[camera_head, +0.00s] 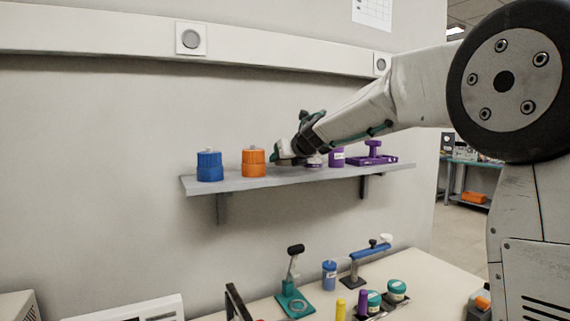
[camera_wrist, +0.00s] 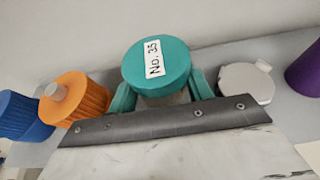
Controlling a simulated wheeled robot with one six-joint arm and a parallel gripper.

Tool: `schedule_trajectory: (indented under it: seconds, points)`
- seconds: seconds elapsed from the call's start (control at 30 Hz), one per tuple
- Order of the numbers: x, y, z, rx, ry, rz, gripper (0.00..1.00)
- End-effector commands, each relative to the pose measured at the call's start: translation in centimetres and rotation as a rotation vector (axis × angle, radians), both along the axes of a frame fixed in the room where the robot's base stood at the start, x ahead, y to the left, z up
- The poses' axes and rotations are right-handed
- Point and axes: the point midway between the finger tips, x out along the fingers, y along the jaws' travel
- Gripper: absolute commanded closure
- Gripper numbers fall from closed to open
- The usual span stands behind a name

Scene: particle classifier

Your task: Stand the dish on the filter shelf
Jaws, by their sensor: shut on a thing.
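My gripper (camera_head: 287,157) is at the wall shelf (camera_head: 226,184), just right of the orange container, with its jaws pointing left. In the wrist view, my gripper (camera_wrist: 162,96) has its teal fingers on either side of a round dish with a teal lid (camera_wrist: 150,62), labelled "No. 35", and is shut on it. The dish's paler lower part is mostly hidden behind a dark bar.
A blue container (camera_head: 209,167) and an orange one (camera_head: 253,163) stand left of my gripper. A pale lidded piece (camera_wrist: 246,83) and a purple container (camera_head: 337,157) stand right, with a purple tray (camera_head: 372,159) beyond. Below, a bench (camera_head: 420,272) holds teal-lidded jars (camera_head: 396,288).

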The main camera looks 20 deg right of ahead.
Motion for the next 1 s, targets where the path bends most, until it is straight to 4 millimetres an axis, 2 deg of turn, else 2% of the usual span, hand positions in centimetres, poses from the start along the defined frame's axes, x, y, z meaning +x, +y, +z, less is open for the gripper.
schedule_trajectory:
  seconds: [0.17, 0.53, 0.57, 0.6, 0.63, 1.0]
  points:
    - [0.0, 0.0, -1.6, 0.001, 0.0, 0.0, 0.87]
    - [0.0, 0.0, -2.0, 0.0, 0.0, 0.0, 0.87]
    - [0.0, 0.0, -2.0, -0.001, 0.001, 0.0, 0.44]
    - [0.0, 0.0, -2.0, -0.001, 0.0, 0.0, 0.33]
    - [0.0, 0.0, -2.0, -0.001, 0.0, 0.0, 0.28]
    - [-0.1, 0.0, -1.6, 0.0, -0.001, 0.0, 0.28]
